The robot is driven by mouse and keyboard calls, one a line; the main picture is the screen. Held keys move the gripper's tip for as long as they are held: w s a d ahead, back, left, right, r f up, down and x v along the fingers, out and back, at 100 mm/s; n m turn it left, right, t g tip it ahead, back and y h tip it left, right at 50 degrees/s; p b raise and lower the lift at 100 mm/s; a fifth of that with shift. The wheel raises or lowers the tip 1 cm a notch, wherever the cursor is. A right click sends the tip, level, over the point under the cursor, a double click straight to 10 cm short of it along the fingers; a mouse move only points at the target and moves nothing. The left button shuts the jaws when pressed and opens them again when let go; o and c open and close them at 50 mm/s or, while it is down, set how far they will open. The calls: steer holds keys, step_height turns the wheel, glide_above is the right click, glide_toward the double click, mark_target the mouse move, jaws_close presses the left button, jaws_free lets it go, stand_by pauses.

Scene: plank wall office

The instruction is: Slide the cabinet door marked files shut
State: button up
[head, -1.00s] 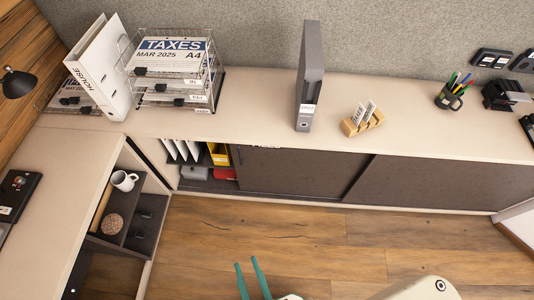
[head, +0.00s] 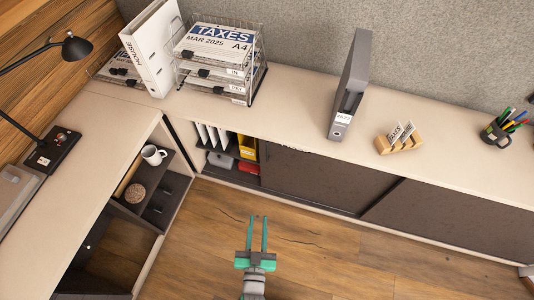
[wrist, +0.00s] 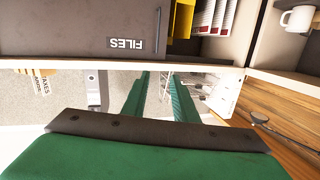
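The dark grey sliding cabinet door (head: 318,180) stands partly open, with an opening at its left that shows the shelf inside. In the wrist view, which is upside down, the door (wrist: 60,30) carries the white label FILES (wrist: 123,44), and a thin dark upright handle (wrist: 158,30) shows near its edge. My gripper (head: 257,218) has green fingers, spread with an empty gap between them. It is out over the floor in front of the cabinet, apart from the door. In the wrist view the fingertips (wrist: 162,75) point towards the cabinet.
A second dark door (head: 450,215) fills the right of the cabinet. White and yellow files (head: 247,148) stand in the opening. The cabinet top holds a paper tray, binders (head: 350,90) and a card holder (head: 400,138). Open shelves (head: 140,190) with a mug stand at left. The floor is clear.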

steer(key=w+f, duration=0.4)
steer(key=w, duration=0.7)
steer(key=t+h, duration=0.1)
glide_toward(267, 151)
steer(key=w, duration=0.5)
steer(key=w+d, duration=0.1)
steer(key=w, duration=0.2)
steer(key=shift+w+r, duration=0.1)
steer(key=shift+w, duration=0.1)
jaws_close()
stand_by(0.4)
